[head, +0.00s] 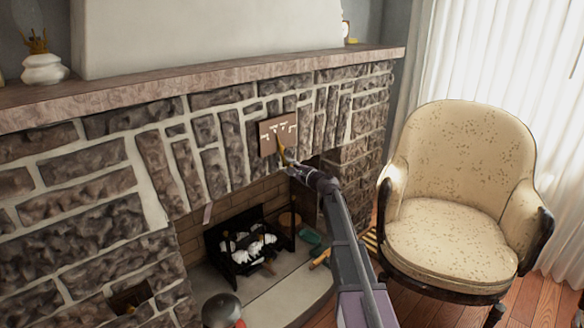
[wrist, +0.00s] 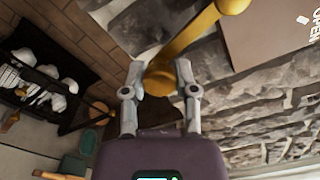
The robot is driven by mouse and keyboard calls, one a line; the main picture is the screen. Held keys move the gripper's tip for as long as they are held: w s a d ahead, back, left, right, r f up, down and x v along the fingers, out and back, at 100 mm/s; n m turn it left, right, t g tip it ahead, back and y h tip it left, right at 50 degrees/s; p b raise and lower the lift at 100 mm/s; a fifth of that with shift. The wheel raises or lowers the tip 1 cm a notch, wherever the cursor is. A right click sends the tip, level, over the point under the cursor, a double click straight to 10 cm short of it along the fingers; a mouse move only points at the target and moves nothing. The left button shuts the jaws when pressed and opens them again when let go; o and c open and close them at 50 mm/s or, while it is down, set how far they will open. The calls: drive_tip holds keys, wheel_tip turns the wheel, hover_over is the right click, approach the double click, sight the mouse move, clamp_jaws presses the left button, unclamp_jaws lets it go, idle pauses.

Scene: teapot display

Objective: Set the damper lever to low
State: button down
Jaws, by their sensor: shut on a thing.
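The damper lever (head: 281,152) is a brass-coloured rod in front of a brown plate (head: 278,131) with white lettering, set in the stone fireplace front. Which mark the lever points at is too small to tell. In the wrist view the lever (wrist: 190,42) runs diagonally up to a round knob, with a wider rounded end between my fingertips. The plate (wrist: 262,35) also shows there, with part of a white word at the right edge. My gripper (head: 287,164) is at the lower end of the lever, its fingers (wrist: 160,76) on either side of the brass and closed on it.
The stone wall (wrist: 260,110) is close around my gripper. Below is the firebox with a black grate (head: 248,240) of white-ashed logs. A cream armchair (head: 455,225) stands close right of my arm. A mantel shelf (head: 200,80) juts out above.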

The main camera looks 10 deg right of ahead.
drive_tip(key=shift+c, duration=2)
unclamp_jaws()
drive_tip(key=shift+a, duration=0.1)
drive_tip(key=shift+s, duration=0.15)
drive_tip(key=v, duration=1.1)
drive_tip(key=shift+s+d, duration=0.3)
